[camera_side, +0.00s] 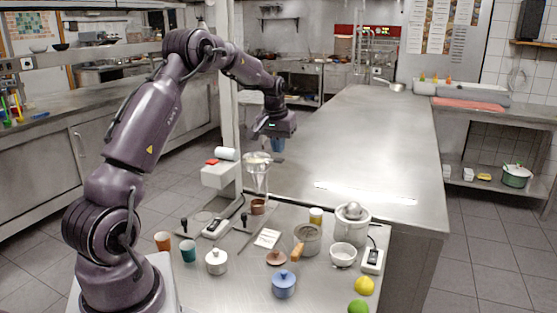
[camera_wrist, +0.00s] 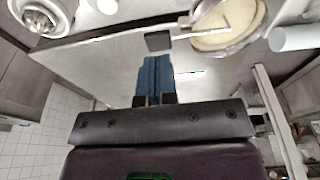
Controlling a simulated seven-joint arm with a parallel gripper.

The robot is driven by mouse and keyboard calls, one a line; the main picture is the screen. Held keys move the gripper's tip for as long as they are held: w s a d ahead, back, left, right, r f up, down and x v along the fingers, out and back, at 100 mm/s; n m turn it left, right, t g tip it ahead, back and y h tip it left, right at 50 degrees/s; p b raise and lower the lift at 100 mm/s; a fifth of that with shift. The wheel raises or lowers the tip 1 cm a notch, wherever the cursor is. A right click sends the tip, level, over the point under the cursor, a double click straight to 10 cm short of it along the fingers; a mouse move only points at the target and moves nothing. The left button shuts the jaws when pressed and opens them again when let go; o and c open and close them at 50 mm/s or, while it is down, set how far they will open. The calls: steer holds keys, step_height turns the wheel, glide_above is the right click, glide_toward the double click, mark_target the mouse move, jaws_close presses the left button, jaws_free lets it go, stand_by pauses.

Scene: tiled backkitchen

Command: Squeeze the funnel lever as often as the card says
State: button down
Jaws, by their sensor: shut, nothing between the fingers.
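The clear funnel (camera_side: 257,175) hangs from a white stand, with pale contents at its top; its round rim also shows in the wrist view (camera_wrist: 228,40). Its lever ends in a dark pad (camera_wrist: 158,41), which sticks out to the left of the rim in the wrist view. My gripper (camera_side: 277,148) is above the table beside the funnel's top. Its blue fingers (camera_wrist: 154,82) are shut and empty, pointing toward the pad, with a small gap in the picture. The white card (camera_side: 267,238) lies on the table; its writing is too small to read. A brown cup (camera_side: 258,206) stands below the funnel.
A juicer (camera_side: 352,222), a white bowl (camera_side: 343,255), a grey pot (camera_side: 307,240), a blue lidded pot (camera_side: 284,284) and a white lidded pot (camera_side: 216,261) stand on the table. A lemon (camera_side: 364,285) and a lime (camera_side: 358,307) lie front right. The long counter behind (camera_side: 360,140) is mostly clear.

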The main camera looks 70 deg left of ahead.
mark_target(279, 159)
steer(key=shift+f, duration=0.3)
steer(key=shift+f, duration=1.25)
steer(key=shift+r, duration=2.55)
